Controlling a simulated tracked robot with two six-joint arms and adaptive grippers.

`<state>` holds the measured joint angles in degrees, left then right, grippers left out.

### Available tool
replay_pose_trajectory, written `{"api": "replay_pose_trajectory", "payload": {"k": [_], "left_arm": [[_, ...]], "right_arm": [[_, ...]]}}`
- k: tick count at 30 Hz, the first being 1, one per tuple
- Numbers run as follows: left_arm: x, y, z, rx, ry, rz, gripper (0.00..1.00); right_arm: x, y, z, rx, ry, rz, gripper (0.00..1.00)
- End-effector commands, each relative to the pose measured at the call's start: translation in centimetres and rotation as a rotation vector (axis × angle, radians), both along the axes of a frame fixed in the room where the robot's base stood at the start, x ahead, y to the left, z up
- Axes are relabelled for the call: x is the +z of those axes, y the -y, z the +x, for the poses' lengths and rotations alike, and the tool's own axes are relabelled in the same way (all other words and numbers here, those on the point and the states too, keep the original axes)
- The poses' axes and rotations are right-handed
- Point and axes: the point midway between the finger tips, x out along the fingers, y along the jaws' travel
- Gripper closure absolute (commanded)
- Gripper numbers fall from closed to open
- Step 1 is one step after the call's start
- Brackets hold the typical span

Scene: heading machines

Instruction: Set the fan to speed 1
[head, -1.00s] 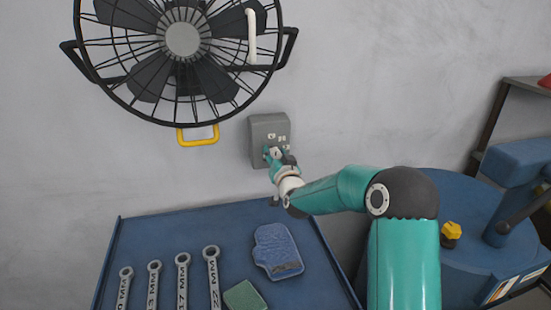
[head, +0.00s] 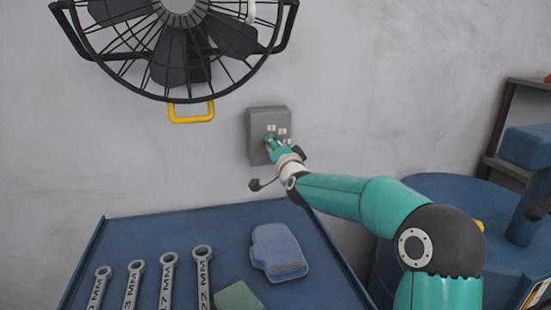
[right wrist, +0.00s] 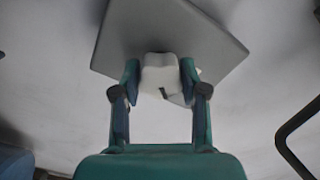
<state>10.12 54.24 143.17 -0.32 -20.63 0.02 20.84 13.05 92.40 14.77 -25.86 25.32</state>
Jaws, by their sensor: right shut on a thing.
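The fan (head: 180,45) is black with a wire cage and hangs on the wall at the top left of the head view. Its grey control box (head: 256,122) is on the wall below and right of it, with small pale labels on its face. My right gripper (head: 272,143) is at the front of this box and hides part of it. In the right wrist view, the fingers of my right gripper (right wrist: 160,80) are shut on a pale knob (right wrist: 160,72) on the box (right wrist: 135,35). The knob's setting cannot be read. My left gripper is not in view.
A yellow handle (head: 191,113) hangs under the fan. Blue machinery and a shelf stand at the right.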

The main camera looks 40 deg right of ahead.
Motion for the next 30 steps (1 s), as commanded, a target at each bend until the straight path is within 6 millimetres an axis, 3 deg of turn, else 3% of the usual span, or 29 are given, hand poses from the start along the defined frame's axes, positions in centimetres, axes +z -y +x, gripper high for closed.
{"api": "replay_pose_trajectory", "payload": {"k": [17, 18, 22, 30], "left_arm": [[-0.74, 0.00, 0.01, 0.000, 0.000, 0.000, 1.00], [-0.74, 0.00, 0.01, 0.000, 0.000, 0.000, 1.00], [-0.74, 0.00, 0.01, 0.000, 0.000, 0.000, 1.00], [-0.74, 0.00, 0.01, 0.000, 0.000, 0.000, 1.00]], "right_arm": [[-0.22, 0.07, -0.02, -0.001, 0.019, 0.045, 0.92], [-0.22, 0.07, -0.02, -0.001, 0.019, 0.045, 0.55], [-0.19, 0.06, -0.01, 0.000, 0.020, 0.045, 0.34], [-0.10, 0.03, 0.00, 0.000, 0.021, 0.043, 0.31]]}}
